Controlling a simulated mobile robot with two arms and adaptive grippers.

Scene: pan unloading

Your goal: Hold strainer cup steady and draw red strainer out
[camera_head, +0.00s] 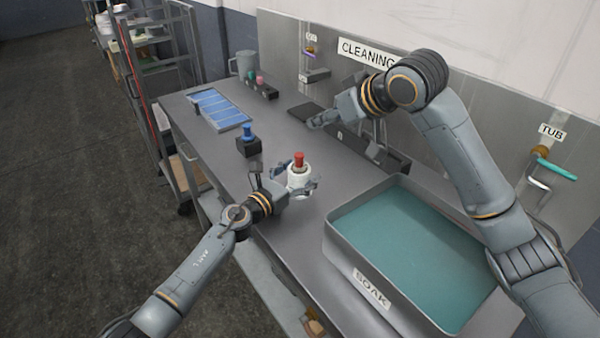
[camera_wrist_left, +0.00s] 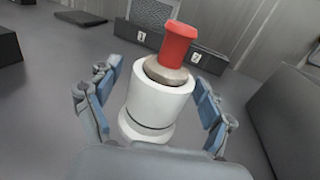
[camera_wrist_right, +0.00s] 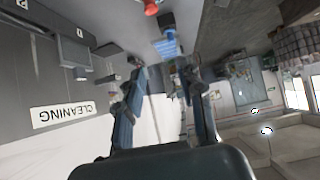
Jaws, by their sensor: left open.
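The white strainer cup (camera_head: 298,181) stands on the bench with the red strainer (camera_head: 299,160) upright in its top. In the left wrist view the cup (camera_wrist_left: 157,105) sits between my left fingers, and the red strainer (camera_wrist_left: 180,45) rises from a brownish collar. My left gripper (camera_head: 287,181) is open around the cup, with gaps visible on both sides. My right gripper (camera_head: 347,133) is open and empty, above the bench behind the cup. In the right wrist view the red strainer (camera_wrist_right: 151,8) is at the top edge, beyond the fingertips.
The soak tub (camera_head: 341,252) with teal liquid stands right of the cup. A black block with a blue-topped piece (camera_head: 248,135) is to its left. A blue tray (camera_head: 220,108), a grey mug (camera_head: 244,64) and dark holders (camera_head: 262,88) lie farther back.

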